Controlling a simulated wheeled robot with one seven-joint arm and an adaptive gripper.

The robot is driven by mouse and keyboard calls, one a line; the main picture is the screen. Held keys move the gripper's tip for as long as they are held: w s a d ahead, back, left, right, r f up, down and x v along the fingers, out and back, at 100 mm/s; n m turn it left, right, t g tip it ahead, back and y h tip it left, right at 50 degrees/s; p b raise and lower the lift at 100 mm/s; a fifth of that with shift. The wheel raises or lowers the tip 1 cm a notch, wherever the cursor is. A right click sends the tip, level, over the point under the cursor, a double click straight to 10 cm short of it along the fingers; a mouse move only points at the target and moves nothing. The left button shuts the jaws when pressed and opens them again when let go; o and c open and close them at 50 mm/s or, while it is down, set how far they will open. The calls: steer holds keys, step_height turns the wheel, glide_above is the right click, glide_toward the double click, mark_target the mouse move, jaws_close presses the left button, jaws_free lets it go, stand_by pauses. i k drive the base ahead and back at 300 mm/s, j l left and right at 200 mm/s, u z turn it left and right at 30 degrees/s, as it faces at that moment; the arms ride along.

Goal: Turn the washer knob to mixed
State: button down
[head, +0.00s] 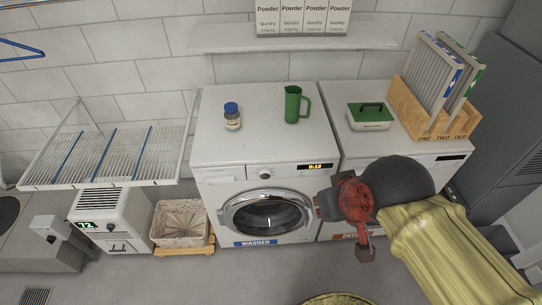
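The white washer (222,200) stands left of the dryer, with a blue WASHER label at its base and its round door shut. Its small round knob (265,174) is on the upper front panel, left of a lit display (315,167) that seems to read 0:12. The knob's setting is too small to read. My gripper (363,243) is in front of the dryer, to the right of and apart from the knob. It is small and partly hidden by my wrist, so its fingers are not clear.
My arm covers much of the dryer front (420,165). A blue-lidded jar (232,121) and green pitcher (292,106) stand on the washer. A green-lidded box (370,118) and wooden file rack (410,112) are on the dryer. A basket (180,226) sits left of the washer.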

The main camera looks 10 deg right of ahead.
mark_target(265, 174)
steer(key=i+l+u, duration=0.25)
steer(key=l, duration=0.4)
steer(key=i+l+u, duration=0.1)
steer(key=i+l, duration=0.2)
